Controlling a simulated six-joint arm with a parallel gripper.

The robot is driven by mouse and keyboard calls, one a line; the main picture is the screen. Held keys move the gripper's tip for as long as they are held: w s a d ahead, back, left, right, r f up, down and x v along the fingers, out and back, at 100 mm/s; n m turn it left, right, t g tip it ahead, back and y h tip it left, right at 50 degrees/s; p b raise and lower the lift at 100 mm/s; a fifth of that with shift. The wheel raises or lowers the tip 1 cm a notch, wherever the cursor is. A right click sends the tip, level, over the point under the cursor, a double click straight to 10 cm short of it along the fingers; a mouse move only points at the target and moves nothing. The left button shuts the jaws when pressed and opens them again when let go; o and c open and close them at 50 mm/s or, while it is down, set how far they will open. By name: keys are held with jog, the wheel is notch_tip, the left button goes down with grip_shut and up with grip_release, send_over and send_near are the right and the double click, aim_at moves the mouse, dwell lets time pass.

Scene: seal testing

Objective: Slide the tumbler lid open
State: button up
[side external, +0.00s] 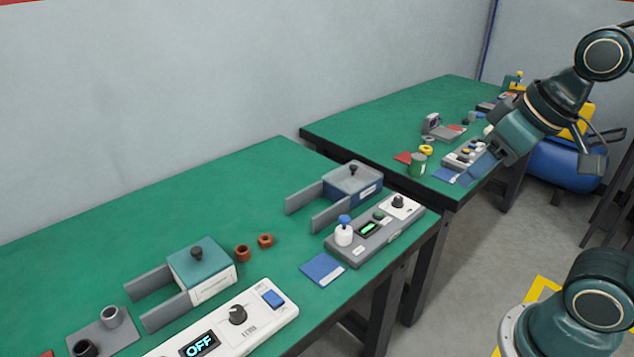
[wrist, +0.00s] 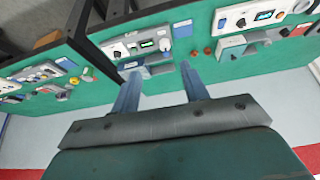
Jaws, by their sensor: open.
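Two boxes with black-knobbed lids and a pair of grey rails each stand on the near green table; I cannot tell which is the tumbler. One has a teal lid (side external: 200,262). The other has a grey-blue lid (side external: 350,180) over a blue body. Both lids sit over their boxes, with the rails running out to the left. My gripper (wrist: 160,72) is open and empty, its two blue-grey fingers apart. In the side view it hangs at the right, by the far table's front edge, away from both boxes.
A grey control panel (side external: 375,232) with a green display and a white panel (side external: 225,325) reading OFF stand before the boxes. Brown rings (side external: 242,253) and a blue pad (side external: 323,269) lie between. The far table (side external: 385,125) holds several small items.

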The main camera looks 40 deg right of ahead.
jog(key=w+d+r+m, duration=0.1)
jog(key=w+d+r, duration=0.15)
jog(key=w, duration=0.75)
jog(key=m+g+h, duration=0.2)
jog(key=m, duration=0.1)
send_over(354, 166)
jog(key=s+a, duration=0.2)
jog(key=s, duration=0.4)
notch_tip(354, 166, down, 14)
jog(key=shift+w, duration=0.25)
jog(key=shift+a+f+y, duration=0.1)
jog(key=shift+y, duration=0.2)
jog(key=shift+t, duration=0.3)
jog(key=x, duration=1.3)
jog(key=shift+w+f, duration=0.15)
jog(key=shift+f, duration=0.05)
jog(key=shift+c, duration=0.3)
